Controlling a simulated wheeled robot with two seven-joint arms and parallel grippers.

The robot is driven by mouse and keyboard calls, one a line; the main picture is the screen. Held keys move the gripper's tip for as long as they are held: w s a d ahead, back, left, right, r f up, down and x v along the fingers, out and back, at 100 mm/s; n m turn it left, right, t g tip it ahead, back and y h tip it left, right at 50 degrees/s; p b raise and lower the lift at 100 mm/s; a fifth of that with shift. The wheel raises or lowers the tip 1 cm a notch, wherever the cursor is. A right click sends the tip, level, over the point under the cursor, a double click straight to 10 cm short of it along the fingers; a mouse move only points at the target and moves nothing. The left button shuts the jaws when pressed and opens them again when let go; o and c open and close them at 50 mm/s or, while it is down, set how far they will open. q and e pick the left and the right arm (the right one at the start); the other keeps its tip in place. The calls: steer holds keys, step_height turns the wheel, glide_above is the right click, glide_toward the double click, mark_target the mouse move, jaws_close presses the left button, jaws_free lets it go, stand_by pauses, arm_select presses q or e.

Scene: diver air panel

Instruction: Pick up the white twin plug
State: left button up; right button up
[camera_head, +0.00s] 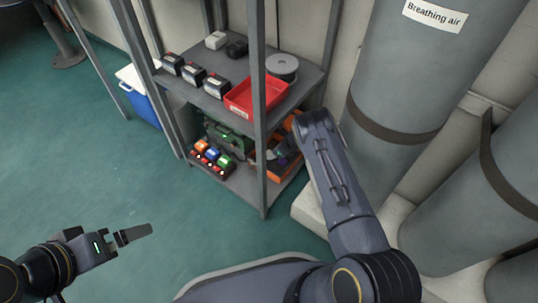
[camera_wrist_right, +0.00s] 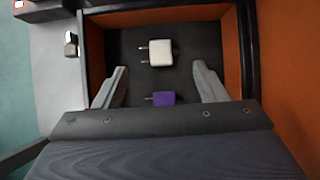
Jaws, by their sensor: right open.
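The white twin plug (camera_wrist_right: 160,52) lies on the dark floor of an orange-walled bin (camera_wrist_right: 232,45), with two metal pins pointing left. My right gripper (camera_wrist_right: 160,68) is open and empty, its fingers to either side and short of the plug in the wrist view. A purple plug (camera_wrist_right: 163,98) lies nearer, between the fingers. In the head view the orange bin (camera_head: 277,176) is on the lower shelf; my right arm reaches in there and the plug cannot be made out. My left gripper (camera_head: 133,234) is at the lower left, away from the shelves, its jaw gap unclear.
The rack's front post (camera_head: 259,100) stands close beside my right arm. The upper shelf holds a red tray (camera_head: 262,93), dark boxes (camera_head: 193,75) and a grey reel (camera_head: 282,66). Coloured items (camera_head: 211,155) sit left of the bin. Grey cylinders (camera_head: 410,80) stand at right.

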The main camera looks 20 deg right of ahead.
mark_target(268, 153)
steer(key=b+x, duration=0.1)
steer(key=x, duration=0.1)
steer(key=b+x, duration=0.1)
steer(key=x, duration=0.1)
steer(key=shift+a+b, duration=0.3)
steer(key=shift+a, duration=0.05)
steer(key=shift+w+a+f, duration=0.15)
steer(key=shift+f, duration=0.05)
steer(key=c, duration=1.1)
steer(key=shift+o, duration=0.2)
steer(key=shift+r, duration=0.1)
steer(key=shift+r, duration=0.1)
